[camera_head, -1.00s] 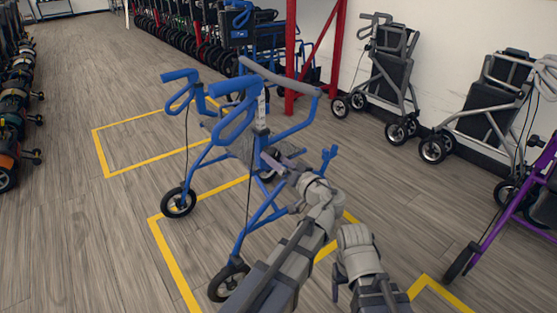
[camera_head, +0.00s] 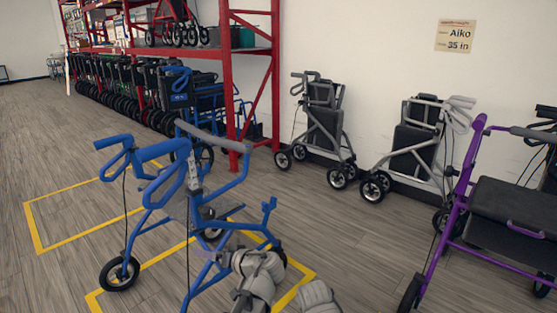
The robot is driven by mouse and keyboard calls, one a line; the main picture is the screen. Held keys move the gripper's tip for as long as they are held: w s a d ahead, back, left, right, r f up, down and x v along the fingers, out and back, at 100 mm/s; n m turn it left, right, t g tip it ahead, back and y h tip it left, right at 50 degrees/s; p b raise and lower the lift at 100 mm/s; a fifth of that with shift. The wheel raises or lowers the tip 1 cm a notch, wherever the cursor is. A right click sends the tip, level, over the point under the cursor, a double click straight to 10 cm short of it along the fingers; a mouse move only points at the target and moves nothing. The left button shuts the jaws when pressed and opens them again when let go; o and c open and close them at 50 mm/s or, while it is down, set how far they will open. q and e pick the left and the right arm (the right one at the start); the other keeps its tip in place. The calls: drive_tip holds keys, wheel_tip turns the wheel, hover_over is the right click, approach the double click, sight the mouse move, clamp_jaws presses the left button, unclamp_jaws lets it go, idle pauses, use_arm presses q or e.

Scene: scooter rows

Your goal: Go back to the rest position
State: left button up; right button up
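My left arm comes up from the bottom edge, and its gripper (camera_head: 228,246) shows small and dark beside the lower frame of a blue rollator (camera_head: 192,190). I cannot tell whether its fingers are open, or whether they touch the frame. Of my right arm only a grey rounded link shows at the bottom edge, right of the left arm; its gripper is not visible. The blue rollator stands upright on its wheels, with a grey back bar across its top.
Yellow floor outlines (camera_head: 38,230) lie around the blue rollator. Two grey rollators (camera_head: 325,130) (camera_head: 415,150) stand along the wall, and a purple one (camera_head: 462,195) at right. A red rack (camera_head: 228,80) stands behind. Floor at left is clear.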

use_arm(q)
drive_tip(key=s+f+m+g+h, duration=0.1)
drive_tip(key=s+f+g+h, duration=0.35)
drive_tip(key=s+f, duration=0.4)
drive_tip(key=s+d+f+m+g+h, duration=0.2)
drive_tip(key=s+d+f+m+h, duration=0.15)
drive_tip(key=d+f+h, duration=0.3)
drive_tip(key=s+d+r+m+p, duration=0.2)
drive_tip(key=s+d+r+p, duration=0.15)
drive_tip(key=d, duration=0.25)
drive_tip(key=s+d+r+m+p, duration=0.2)
drive_tip(key=s+d+r+p, duration=0.15)
drive_tip(key=d+r, duration=0.2)
wheel_tip(320, 180, up, 36)
drive_tip(key=p, duration=3.7)
drive_tip(key=shift+w+r+g+p, duration=0.2)
drive_tip(key=shift+w+g+p, duration=0.05)
drive_tip(key=shift+g+p, duration=0.2)
